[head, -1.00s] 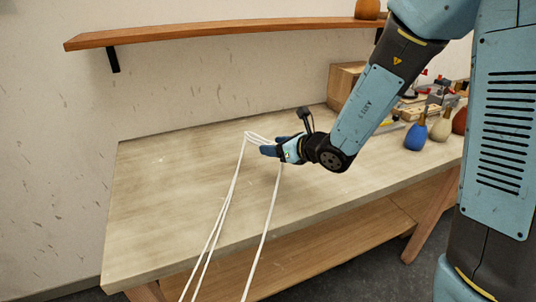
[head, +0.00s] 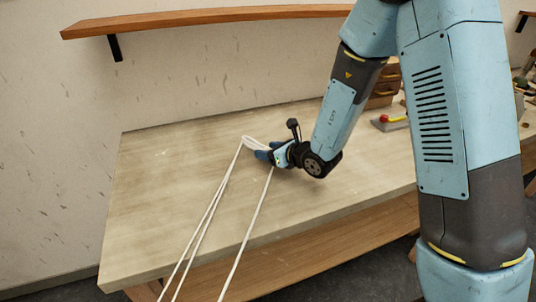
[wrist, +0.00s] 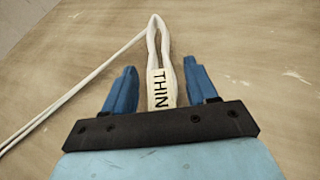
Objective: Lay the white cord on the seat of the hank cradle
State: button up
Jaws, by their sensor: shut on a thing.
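The white cord (head: 250,139) is a looped bundle. My gripper (head: 264,156) holds it above the workbench, and several long strands hang past the bench's front edge toward the lower left. In the wrist view the cord (wrist: 153,45) runs between the two blue fingers of my gripper (wrist: 160,68). A pale label (wrist: 161,88) reading "THIN" sits on the cord there. The lower ends of the strands run out of the head view. I cannot make out the hank cradle in either view.
The workbench (head: 150,225) is bare to the left and in front of my gripper. A wooden box with drawers (head: 384,90) and a small item with a red knob (head: 384,118) stand at the back right, partly behind my arm. A wall shelf (head: 200,22) runs above.

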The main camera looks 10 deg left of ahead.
jog(key=shift+s+f, duration=0.1)
jog(key=shift+f, duration=0.5)
jog(key=shift+d+f, duration=0.2)
jog(key=shift+f, duration=0.2)
jog(key=o, duration=1.2)
jog(key=shift+w+d, duration=0.1)
jog(key=shift+w, duration=0.1)
jog(key=shift+c, duration=0.2)
